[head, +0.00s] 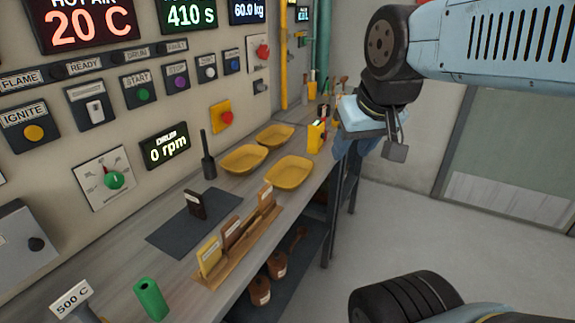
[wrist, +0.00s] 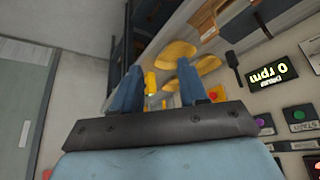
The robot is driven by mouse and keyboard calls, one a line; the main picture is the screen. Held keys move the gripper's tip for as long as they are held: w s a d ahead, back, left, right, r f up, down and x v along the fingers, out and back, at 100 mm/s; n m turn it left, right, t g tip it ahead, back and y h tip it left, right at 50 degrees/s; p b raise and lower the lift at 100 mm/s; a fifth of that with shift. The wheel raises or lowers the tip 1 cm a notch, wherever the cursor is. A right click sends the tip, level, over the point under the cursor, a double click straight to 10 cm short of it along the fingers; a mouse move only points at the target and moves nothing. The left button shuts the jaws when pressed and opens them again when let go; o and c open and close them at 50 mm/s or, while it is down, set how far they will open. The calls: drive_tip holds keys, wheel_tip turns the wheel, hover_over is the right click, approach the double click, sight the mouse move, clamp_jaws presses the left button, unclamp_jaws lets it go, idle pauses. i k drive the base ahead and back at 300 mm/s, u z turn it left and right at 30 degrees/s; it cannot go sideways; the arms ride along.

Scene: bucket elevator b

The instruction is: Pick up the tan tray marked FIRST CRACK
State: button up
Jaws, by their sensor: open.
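Small upright label-bearing pieces stand in a wooden rack on the bench: a yellow one (head: 209,257) in front, a brown one (head: 231,233) in the middle and a lighter brown, tan one (head: 266,199) at the back. Their labels are too small to read, so I cannot tell which says FIRST CRACK. A dark brown piece (head: 196,205) stands on the dark mat. My gripper (head: 357,148) is beyond the bench's right edge, away from the rack. In the wrist view its two blue fingers (wrist: 160,88) are apart with nothing held between them.
Several yellow shallow pans (head: 289,172) lie behind the rack. Brown scoop-like things (head: 260,290) sit on the lower shelf. The floor right of the bench is clear.

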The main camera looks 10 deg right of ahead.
sight(289, 174)
drive_tip(key=z, duration=1.15)
drive_tip(key=k, duration=1.45)
drive_tip(key=u, duration=0.4)
drive_tip(key=i, duration=1)
